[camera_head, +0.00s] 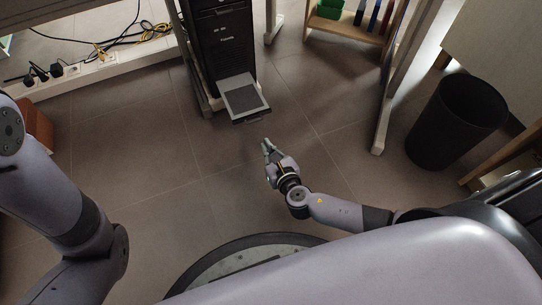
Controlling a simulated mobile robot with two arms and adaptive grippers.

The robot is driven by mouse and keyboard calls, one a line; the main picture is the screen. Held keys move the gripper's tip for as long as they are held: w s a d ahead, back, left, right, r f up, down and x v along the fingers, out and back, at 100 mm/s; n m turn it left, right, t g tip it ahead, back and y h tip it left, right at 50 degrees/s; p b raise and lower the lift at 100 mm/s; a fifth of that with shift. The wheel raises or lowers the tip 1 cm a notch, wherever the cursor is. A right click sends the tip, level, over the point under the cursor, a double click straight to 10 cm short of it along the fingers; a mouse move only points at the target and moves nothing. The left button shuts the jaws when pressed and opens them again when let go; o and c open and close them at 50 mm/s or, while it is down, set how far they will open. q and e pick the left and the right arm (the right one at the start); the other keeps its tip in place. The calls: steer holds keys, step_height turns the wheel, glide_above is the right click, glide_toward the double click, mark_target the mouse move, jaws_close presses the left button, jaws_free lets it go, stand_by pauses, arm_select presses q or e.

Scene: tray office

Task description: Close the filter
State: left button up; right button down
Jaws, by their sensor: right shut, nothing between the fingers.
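The filter (244,98) is a flat tray with a grey panel in a pale frame and a dark front edge. It sticks out from the lower front of a black computer tower (221,50), so it stands open. My right gripper (266,145) is shut and empty. It is in front of the filter, a little below and right of its front edge in the picture, with a visible gap between them. My left arm comes in at the left, but its gripper is out of the picture.
The tower stands beside a pale desk leg (192,60). A black waste bin (455,122) is at the right, past another desk leg (388,110). A low wooden shelf (350,28) is at the back. Cables and a power strip (85,68) lie at the back left. The floor between is clear.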

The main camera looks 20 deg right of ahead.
steer(key=r+b+x, duration=0.1)
steer(key=b+x, duration=0.2)
steer(key=x, duration=0.5)
steer(key=shift+w, duration=0.4)
